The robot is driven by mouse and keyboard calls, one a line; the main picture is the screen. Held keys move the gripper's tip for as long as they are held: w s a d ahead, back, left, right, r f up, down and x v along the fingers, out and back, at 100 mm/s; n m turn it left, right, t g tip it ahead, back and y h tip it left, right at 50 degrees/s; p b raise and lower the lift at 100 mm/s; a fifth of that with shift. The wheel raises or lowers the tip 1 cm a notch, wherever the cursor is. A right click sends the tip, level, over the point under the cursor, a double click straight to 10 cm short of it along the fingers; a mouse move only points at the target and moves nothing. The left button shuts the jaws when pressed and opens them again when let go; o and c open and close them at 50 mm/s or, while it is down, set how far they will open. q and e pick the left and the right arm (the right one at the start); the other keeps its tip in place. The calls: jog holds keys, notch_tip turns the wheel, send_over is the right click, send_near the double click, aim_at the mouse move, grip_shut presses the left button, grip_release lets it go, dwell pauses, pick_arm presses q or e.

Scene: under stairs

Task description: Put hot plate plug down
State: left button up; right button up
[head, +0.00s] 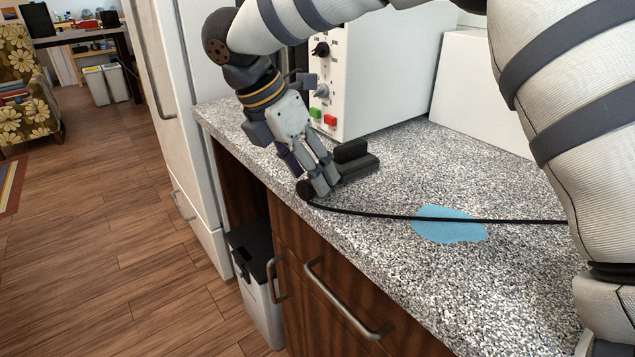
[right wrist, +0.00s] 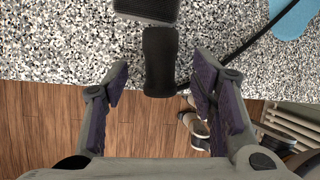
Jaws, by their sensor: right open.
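The black hot plate plug (head: 355,168) lies on the speckled counter by its front edge, with its thick block toward the back. Its cable runs right along the counter. My right gripper (head: 321,190) is over the plug's front end and partly hides it in the head view. In the right wrist view, the plug's handle (right wrist: 160,60) is between the spread fingers of the right gripper (right wrist: 162,72), with gaps on both sides. The handle's near end reaches the counter edge. My left gripper is not in view.
A white appliance (head: 375,75) with knobs and red and green buttons stands behind the plug. A flat blue patch (head: 450,228) lies under the cable. The counter (head: 470,180) is otherwise mostly clear. A bin (head: 262,290) stands below, beside the wooden drawers.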

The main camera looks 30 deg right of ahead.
jog(key=shift+x, duration=0.85)
grip_shut()
jog(key=shift+r, duration=0.1)
